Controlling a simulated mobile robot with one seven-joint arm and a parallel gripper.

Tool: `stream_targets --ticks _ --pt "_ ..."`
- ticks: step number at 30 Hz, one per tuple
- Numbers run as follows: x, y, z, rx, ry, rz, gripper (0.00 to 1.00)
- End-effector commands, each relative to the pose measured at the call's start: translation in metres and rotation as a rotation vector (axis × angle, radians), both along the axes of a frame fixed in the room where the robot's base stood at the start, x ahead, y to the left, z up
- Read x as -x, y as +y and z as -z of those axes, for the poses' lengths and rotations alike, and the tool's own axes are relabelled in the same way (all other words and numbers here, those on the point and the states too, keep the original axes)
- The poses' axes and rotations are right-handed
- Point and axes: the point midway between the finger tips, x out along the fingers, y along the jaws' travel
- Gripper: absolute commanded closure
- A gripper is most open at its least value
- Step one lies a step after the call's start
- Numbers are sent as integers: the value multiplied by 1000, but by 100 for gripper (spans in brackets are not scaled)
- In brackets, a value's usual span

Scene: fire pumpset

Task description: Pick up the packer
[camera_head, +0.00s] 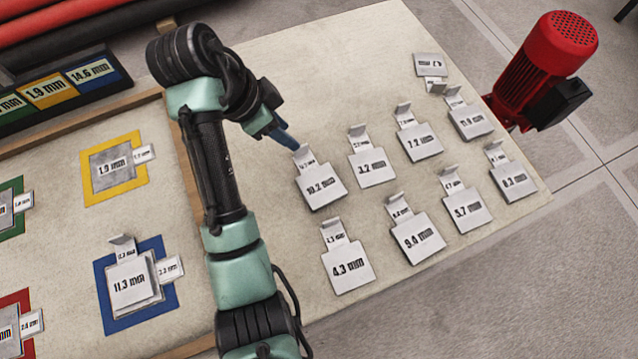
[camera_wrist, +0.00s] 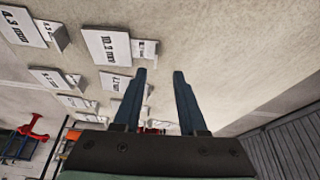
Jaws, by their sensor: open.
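Several flat grey packers with bent-up tabs and printed thicknesses lie on the pale table. The packer marked 10.2 mm (camera_head: 320,187) is nearest my gripper (camera_head: 287,137); it also shows in the wrist view (camera_wrist: 106,46). The 3.2 mm packer (camera_head: 372,168) and the 7.2 mm packer (camera_head: 420,142) lie to its right. The 4.3 mm packer (camera_head: 347,267) and the 9.4 mm packer (camera_head: 418,238) lie in the nearer row. In the wrist view my blue fingers (camera_wrist: 160,80) are apart with nothing between them. The fingers are near the 10.2 mm packer's tab. Which packer is meant cannot be told.
The 11.3 mm packer (camera_head: 133,284) lies stacked on the blue-framed square (camera_head: 107,311) at left. A yellow frame (camera_head: 96,192) holds a 1.9 mm plate. A wooden strip (camera_head: 181,150) divides the table. A red motor (camera_head: 545,65) stands beyond the right edge.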

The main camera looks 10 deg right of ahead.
Motion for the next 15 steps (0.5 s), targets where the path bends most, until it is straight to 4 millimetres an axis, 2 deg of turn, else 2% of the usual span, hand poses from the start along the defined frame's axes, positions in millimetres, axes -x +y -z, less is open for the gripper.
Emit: stream_targets --ticks 6,15 --pt "0 -5 13 1 2 -1 59" --pt "1 -20 52 1 1 -1 59"
